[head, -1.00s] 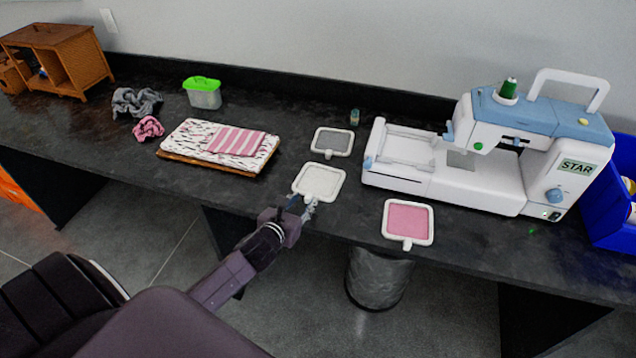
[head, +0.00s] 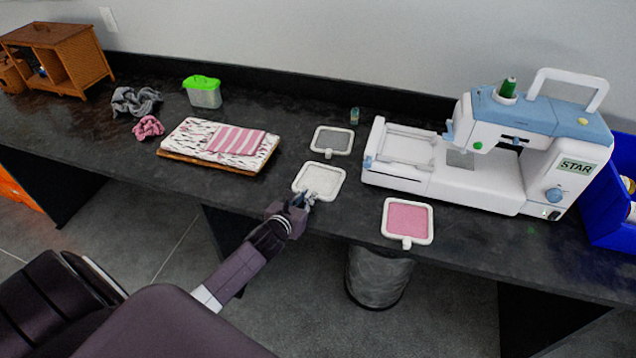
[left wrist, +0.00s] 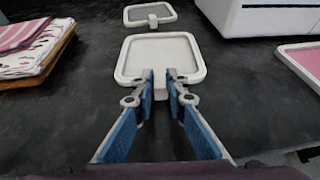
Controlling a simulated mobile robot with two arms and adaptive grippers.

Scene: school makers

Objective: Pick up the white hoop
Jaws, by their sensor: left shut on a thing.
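The white hoop (head: 319,178) is a rounded square frame with white fabric, lying on the dark table near its front edge. It also shows in the left wrist view (left wrist: 160,54), with its small tab toward me. My left gripper (head: 308,200) is at the hoop's near side. In the left wrist view the two blue-padded fingers (left wrist: 160,82) are shut on the hoop's tab, one on each side. The hoop appears to rest on the table. My right gripper is not in view.
A grey hoop (head: 332,141) lies behind and a pink hoop (head: 408,220) lies to the right. A sewing machine (head: 490,165) stands at the right. Folded fabrics (head: 205,140) lie on a board to the left. A bin (head: 378,280) stands below the table.

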